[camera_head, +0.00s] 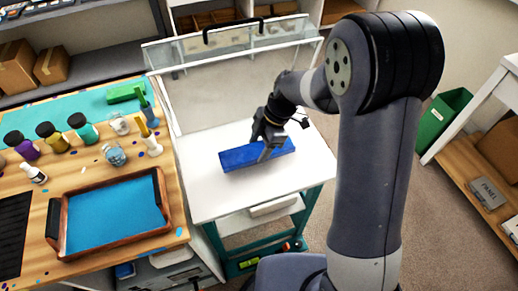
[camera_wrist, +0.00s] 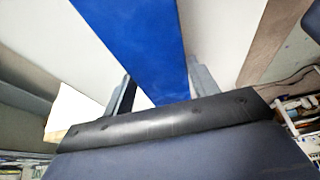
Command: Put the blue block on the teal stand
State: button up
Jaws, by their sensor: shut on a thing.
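The blue block (camera_head: 238,158) is a long, flat bar lying crosswise over the white top of the teal stand (camera_head: 222,201), which has teal legs. My gripper (camera_head: 267,147) reaches down over the block and is shut on it right of its middle. In the wrist view, the blue block (camera_wrist: 140,40) runs between the two fingers of my gripper (camera_wrist: 162,92). I cannot tell whether the block touches the stand's top or hangs slightly above it. The fingertips are partly hidden by the block.
A clear panel hood (camera_head: 300,30) with a black handle stands behind the stand top. At left, a wooden bench (camera_head: 178,200) holds a wood-framed blue tray (camera_head: 64,236), several bottles and a green item (camera_head: 122,93). A green bin (camera_head: 440,118) and shelf stand at right. The white top is clear around the block.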

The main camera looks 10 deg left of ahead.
jog(key=shift+f, duration=1.05)
jog(key=shift+f, duration=0.2)
jog(key=o, duration=1.3)
jog(key=shift+c, duration=0.2)
jog(key=shift+r, duration=0.15)
jog(key=shift+r, duration=0.2)
jog(key=v, duration=1.1)
jog(key=shift+d+r+b, duration=0.25)
jog(key=shift+r+b, duration=0.05)
jog(key=shift+b, duration=0.05)
